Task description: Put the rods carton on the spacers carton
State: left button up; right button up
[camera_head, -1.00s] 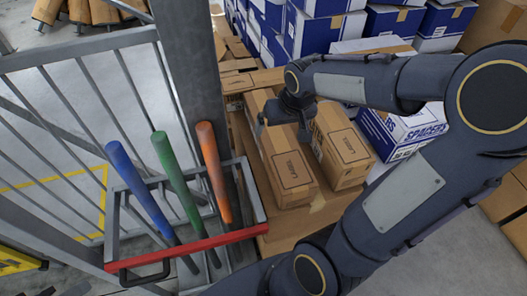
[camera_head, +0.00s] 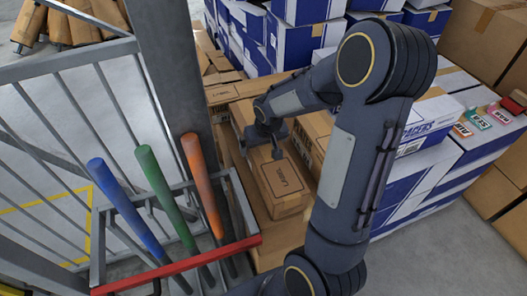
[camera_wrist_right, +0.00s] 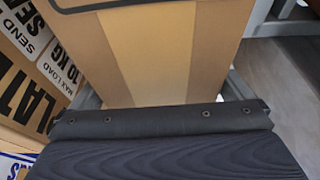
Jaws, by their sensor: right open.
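A long brown carton (camera_head: 282,197) with a printed label on top lies among the brown cartons in the head view. No name on it is readable, so I cannot confirm that it is the rods carton. My right gripper (camera_head: 263,149) is open over its top, pointing down. In the right wrist view, a brown carton face (camera_wrist_right: 150,55) lies between the open fingers. I cannot tell whether they touch it. The spacers carton (camera_head: 430,122), white and blue, stands to the right, partly hidden by my right arm. My left gripper is out of view.
Another brown carton (camera_head: 313,133) stands close right of the long one, partly hidden. Blue-and-white cartons (camera_head: 295,35) are stacked behind. A grey post (camera_head: 170,70) and a rack with coloured handles (camera_head: 160,190) stand left.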

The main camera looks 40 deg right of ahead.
jog(key=shift+r, duration=0.1)
jog(key=c, duration=1.6)
jog(key=shift+o, duration=0.2)
jog(key=shift+r, duration=0.1)
